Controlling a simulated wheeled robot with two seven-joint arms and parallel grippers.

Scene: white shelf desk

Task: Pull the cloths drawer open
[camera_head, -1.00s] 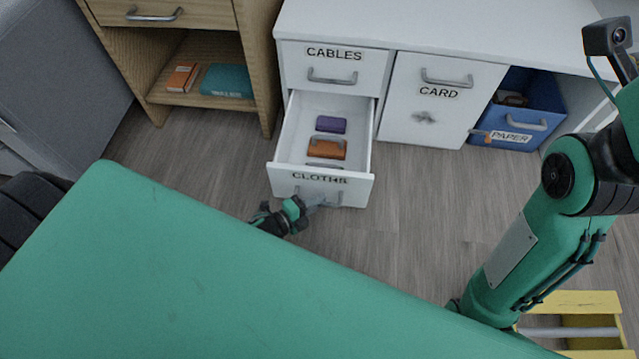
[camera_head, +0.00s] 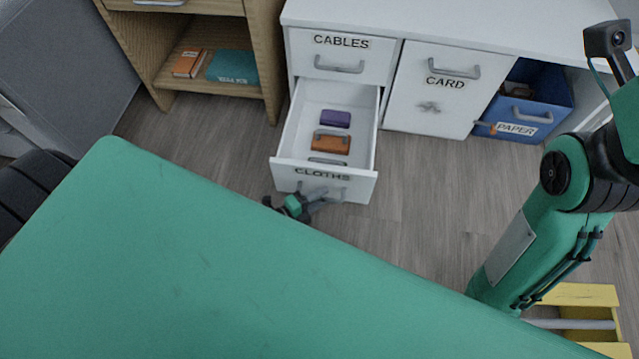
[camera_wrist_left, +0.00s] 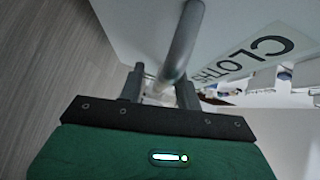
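The cloths drawer (camera_head: 325,186) is white and stands well out from the desk, its inside showing from above. A purple item (camera_head: 335,118) and an orange-brown item (camera_head: 331,142) lie in it, with another partly hidden behind the front. My left gripper (camera_head: 318,200) is at the drawer's front, below the CLOTHS label. In the left wrist view its two fingers (camera_wrist_left: 160,88) stand on either side of the grey bar handle (camera_wrist_left: 183,40) and appear shut on it. My right arm shows at the right of the head view, but its gripper is out of sight.
The cables drawer (camera_head: 339,57) above and the card door (camera_head: 441,95) are closed. A blue paper bin (camera_head: 527,107) stands to the right. A wooden shelf (camera_head: 180,95) holds two books. A yellow object (camera_head: 578,296) is at lower right. Floor is clear before the card door.

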